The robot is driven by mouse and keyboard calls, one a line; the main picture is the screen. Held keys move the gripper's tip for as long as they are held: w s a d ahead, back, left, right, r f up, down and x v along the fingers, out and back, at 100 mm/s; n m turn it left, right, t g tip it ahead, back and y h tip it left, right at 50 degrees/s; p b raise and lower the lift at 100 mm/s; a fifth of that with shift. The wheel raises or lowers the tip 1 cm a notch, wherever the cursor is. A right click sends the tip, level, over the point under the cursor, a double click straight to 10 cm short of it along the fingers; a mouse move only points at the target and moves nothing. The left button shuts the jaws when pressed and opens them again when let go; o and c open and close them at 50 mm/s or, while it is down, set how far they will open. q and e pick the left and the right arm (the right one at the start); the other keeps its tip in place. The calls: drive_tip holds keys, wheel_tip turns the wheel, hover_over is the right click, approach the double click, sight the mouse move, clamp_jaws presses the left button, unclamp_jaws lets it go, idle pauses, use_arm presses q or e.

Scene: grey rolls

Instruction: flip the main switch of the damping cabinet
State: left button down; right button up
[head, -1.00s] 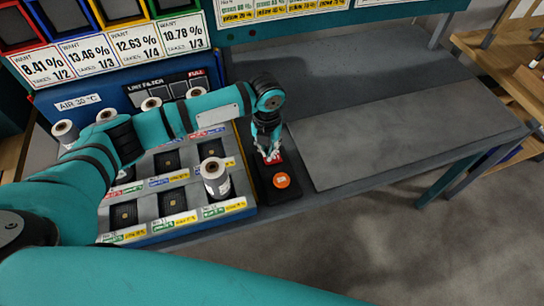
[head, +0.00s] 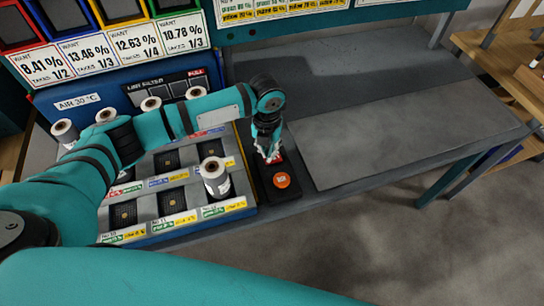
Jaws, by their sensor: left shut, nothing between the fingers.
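My left gripper (head: 271,157) is shut and empty, pointing down at a red switch (head: 279,158) on a black box (head: 285,195). The fingertips are at the red switch and hide part of it; I cannot tell whether they touch it. An orange round button (head: 282,180) sits on the same box, nearer to me. The damping cabinet (head: 205,228) is the blue-edged unit left of the box, with labelled dark compartments. My right gripper is not in view.
A white roll (head: 214,178) stands in the cabinet's right side. Several more rolls stand along its back, by the "AIR 30 °C" panel (head: 77,101). The grey bench top (head: 400,130) to the right is clear. Wooden shelving (head: 500,60) stands at far right.

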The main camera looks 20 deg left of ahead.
use_arm(q)
drive_tip(key=shift+s+f+b, duration=0.1)
drive_tip(key=shift+f+b, duration=0.4)
drive_tip(key=shift+f, duration=0.55)
idle(0.4)
wheel_tip(320, 180, up, 2)
drive_tip(key=shift+r+p, duration=0.1)
drive_tip(key=shift+p, duration=1.1)
wheel_tip(320, 180, up, 5)
drive_tip(key=p, duration=0.5)
